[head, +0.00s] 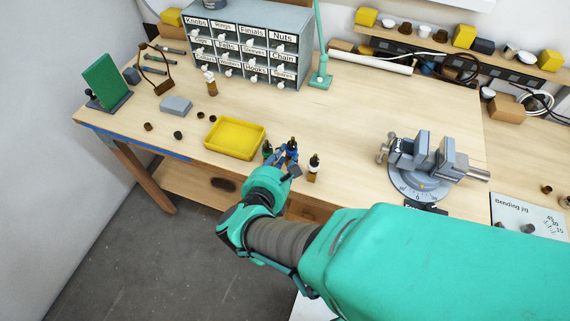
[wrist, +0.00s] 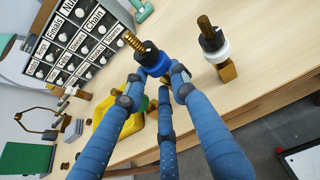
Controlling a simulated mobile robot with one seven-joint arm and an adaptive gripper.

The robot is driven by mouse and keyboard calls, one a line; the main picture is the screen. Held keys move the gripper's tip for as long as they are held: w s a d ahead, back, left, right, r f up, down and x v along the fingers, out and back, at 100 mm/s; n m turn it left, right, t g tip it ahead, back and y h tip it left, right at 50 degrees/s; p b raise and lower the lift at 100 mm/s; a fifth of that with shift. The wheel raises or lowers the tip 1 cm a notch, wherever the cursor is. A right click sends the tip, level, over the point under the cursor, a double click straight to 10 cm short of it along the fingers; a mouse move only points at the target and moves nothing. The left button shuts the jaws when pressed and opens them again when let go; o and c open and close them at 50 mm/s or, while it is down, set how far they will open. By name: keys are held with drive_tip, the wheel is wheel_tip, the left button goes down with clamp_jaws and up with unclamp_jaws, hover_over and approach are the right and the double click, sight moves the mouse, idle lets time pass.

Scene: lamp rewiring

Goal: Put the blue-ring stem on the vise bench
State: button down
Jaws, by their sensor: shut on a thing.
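The blue-ring stem (head: 291,146) stands upright near the bench's front edge in the head view. It has a black collar and a threaded brass tip. In the wrist view, the blue ring (wrist: 154,66) is between the fingertips. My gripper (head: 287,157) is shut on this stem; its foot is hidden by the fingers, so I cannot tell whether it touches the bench. The grey vise (head: 425,157) stands to the right on the wooden bench (head: 350,115), on a round graduated base.
A white-ring stem (head: 314,166) stands close right of my gripper, also in the wrist view (wrist: 215,48). A stem with green (head: 267,149) is close left, beside the yellow tray (head: 235,138). Labelled drawers (head: 247,45) stand behind. Bench surface between the white-ring stem and vise is clear.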

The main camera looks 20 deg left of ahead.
sight(287, 162)
drive_tip(key=shift+f, duration=0.1)
drive_tip(key=shift+f+b, duration=0.55)
drive_tip(key=shift+f, duration=1.1)
drive_tip(key=shift+f, duration=0.2)
drive_tip(key=c, duration=1.3)
unclamp_jaws()
drive_tip(key=shift+r, duration=0.25)
drive_tip(key=p+v, duration=0.2)
drive_tip(key=v, duration=1)
drive_tip(key=shift+f, duration=0.1)
